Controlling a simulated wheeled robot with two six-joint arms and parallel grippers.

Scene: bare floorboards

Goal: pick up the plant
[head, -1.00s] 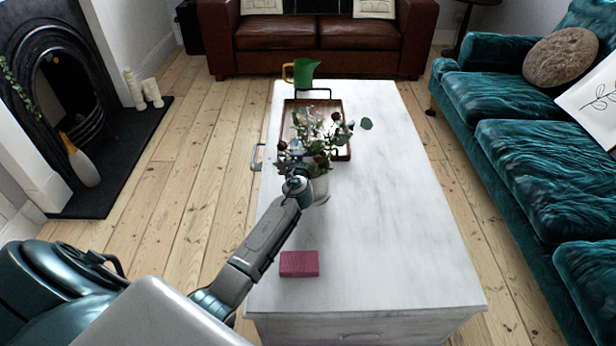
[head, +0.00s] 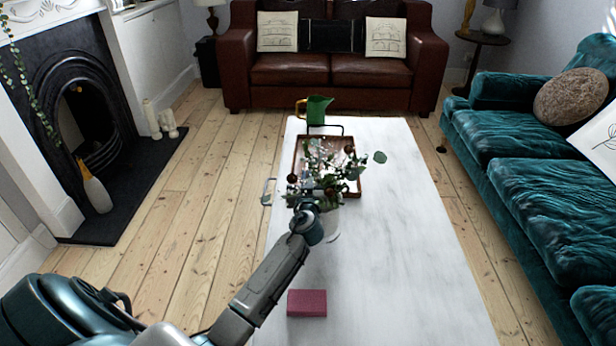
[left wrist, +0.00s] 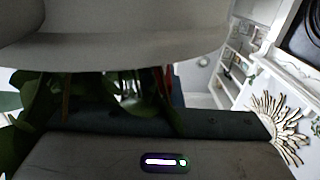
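My right gripper is out of view.
The white table (head: 400,240) holds a pink-red block (head: 307,303) in front, a wooden tray (head: 357,190) behind the plant and a green jug (head: 320,111) at the back. A teal sofa (head: 520,150) stands on the right. The table's right side is clear.

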